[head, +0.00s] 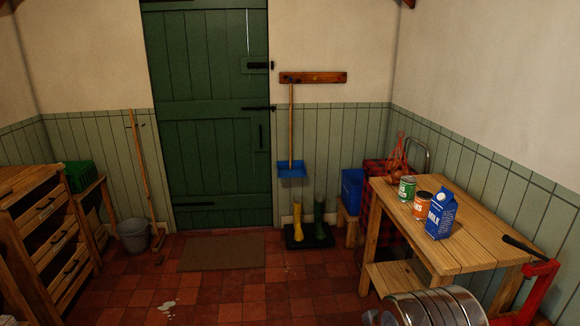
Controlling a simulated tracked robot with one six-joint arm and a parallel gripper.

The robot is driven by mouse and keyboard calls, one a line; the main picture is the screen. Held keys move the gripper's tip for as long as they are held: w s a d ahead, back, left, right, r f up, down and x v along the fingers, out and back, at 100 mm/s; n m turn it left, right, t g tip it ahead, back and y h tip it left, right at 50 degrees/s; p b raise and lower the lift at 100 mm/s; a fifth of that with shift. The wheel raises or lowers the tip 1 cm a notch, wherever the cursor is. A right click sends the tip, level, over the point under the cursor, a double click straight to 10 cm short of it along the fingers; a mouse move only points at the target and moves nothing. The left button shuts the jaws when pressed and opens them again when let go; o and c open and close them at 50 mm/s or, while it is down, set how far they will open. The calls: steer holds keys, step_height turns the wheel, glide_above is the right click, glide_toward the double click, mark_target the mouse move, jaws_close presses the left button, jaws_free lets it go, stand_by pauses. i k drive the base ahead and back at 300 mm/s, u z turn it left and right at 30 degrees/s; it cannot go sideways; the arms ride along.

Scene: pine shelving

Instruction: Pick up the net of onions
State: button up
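A red net of onions (396,166) shows at the far left end of the pine table (468,226), against the right side of the room. Its netting rises to a narrow top and its brownish onions bulge at the bottom. I cannot tell whether it rests on the table edge or on the red checked thing behind it. A green can (407,189), an orange can (422,206) and a blue milk carton (440,215) stand on the table, nearer to me than the net.
Red checked trolley (374,174) and blue box (351,190) stand beyond the table.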

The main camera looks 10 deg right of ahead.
mark_target(394, 178)
steer(key=z, duration=0.1)
steer(key=i, duration=1.4)
steer(key=z, duration=0.35)
steer(key=i, duration=2)
steer(key=z, duration=0.2)
